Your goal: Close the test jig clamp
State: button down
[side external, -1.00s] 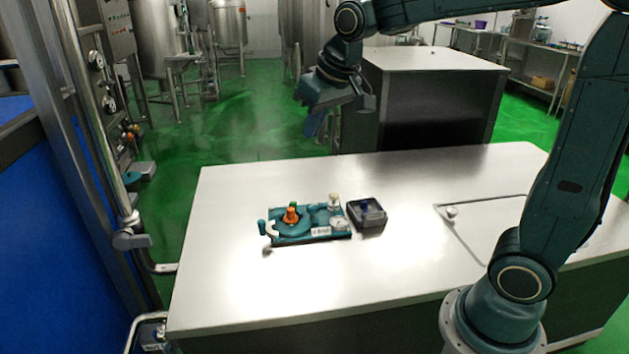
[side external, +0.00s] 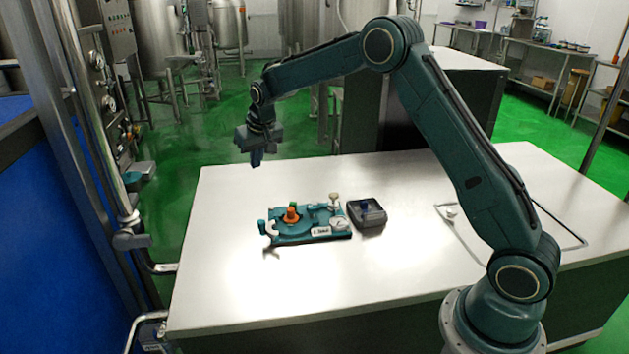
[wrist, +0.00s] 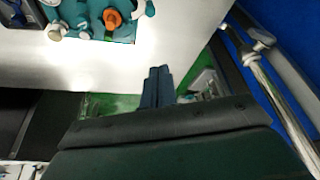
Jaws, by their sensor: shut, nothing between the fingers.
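The test jig (side external: 300,238) is a teal fixture on the steel table. It has an orange part with a green top (side external: 291,213) on its round seat, a white curved piece with a teal knob (side external: 265,228) at its left end, and a pale knob (side external: 334,198) and a round gauge at its right. I cannot tell the clamp's position from here. My gripper (side external: 256,162) is shut and empty, above the table's far left edge, behind and apart from the jig. In the wrist view its fingers (wrist: 158,85) are together, and the jig (wrist: 92,12) is cut off at the top.
A dark grey box (side external: 367,214) stands right of the jig. A bent metal rod with a small knob (side external: 449,211) lies farther right. The steel table (side external: 220,290) is clear in front and left of the jig. Vertical pipes (side external: 100,150) stand left of the table.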

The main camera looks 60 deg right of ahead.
send_over(267, 226)
jog(key=w+a, duration=0.1)
jog(key=w, duration=0.2)
notch_tip(267, 226, down, 12)
jog(key=shift+s+m, duration=0.1)
jog(key=shift+m, duration=0.3)
jog(key=shift+s+x, duration=0.2)
jog(key=shift+x, duration=4.7)
jog(key=shift+s+a, duration=0.25)
jog(key=shift+s, duration=0.35)
jog(key=shift+s+a, duration=0.2)
jog(key=shift+s, duration=0.4)
jog(key=shift+s+a, duration=0.25)
jog(key=shift+s, duration=0.35)
